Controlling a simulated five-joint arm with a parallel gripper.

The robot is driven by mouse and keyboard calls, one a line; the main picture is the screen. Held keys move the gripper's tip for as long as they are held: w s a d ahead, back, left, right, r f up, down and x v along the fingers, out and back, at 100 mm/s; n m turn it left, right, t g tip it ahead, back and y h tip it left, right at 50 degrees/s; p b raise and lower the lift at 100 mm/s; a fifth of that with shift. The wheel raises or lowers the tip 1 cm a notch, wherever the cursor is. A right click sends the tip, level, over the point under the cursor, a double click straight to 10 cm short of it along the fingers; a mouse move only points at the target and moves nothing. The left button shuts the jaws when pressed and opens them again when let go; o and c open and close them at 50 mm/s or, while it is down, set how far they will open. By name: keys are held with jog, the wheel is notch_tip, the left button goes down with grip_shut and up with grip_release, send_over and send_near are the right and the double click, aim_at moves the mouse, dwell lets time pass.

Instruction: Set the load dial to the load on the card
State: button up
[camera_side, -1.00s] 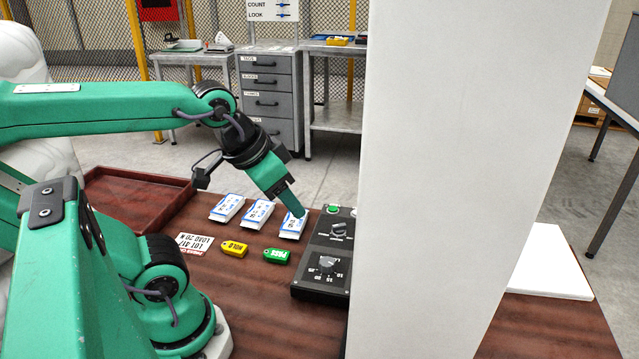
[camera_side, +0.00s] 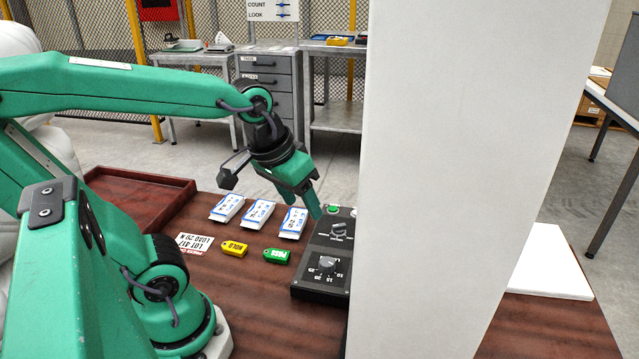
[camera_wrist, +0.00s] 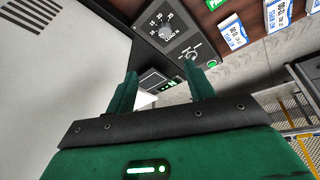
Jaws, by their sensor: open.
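The white card (camera_side: 196,243) lies on the table left of the box, upside down in the side view, and appears to read LOT 417, LOAD 20 N. My gripper (camera_side: 305,205) is open and empty, above the far end of the box, beyond the dial. Its two fingers (camera_wrist: 163,88) stand apart in the wrist view.
A second knob (camera_side: 339,231) and a green button (camera_side: 333,209) sit beyond the dial. A tall white panel (camera_side: 470,150) hides what lies right of the box. Yellow (camera_side: 234,249) and green (camera_side: 276,256) tags and several blue-white packets (camera_side: 260,213) lie left.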

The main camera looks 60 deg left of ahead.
aim_at(327, 262)
jog(key=shift+w+a+f+n+g, duration=0.15)
jog(key=shift+w+f+n+g, duration=0.6)
jog(key=shift+w+f+n, duration=0.65)
jog(key=shift+w+a+f+n+g, duration=0.15)
jog(key=shift+w+f+n+g, duration=0.75)
jog(key=shift+f+n, duration=0.85)
jog(key=shift+w+a+f+n+g, duration=0.15)
jog(key=shift+w+f+n+g, duration=0.5)
jog(key=shift+w+f+n, duration=0.95)
jog(key=shift+s+f+m, duration=0.35)
jog(key=shift+f+m, duration=0.1)
jog(key=shift+s+a+f, duration=0.1)
jog(key=shift+s+f, duration=0.05)
jog(key=shift+f, duration=3.65)
jog(key=c, duration=1)
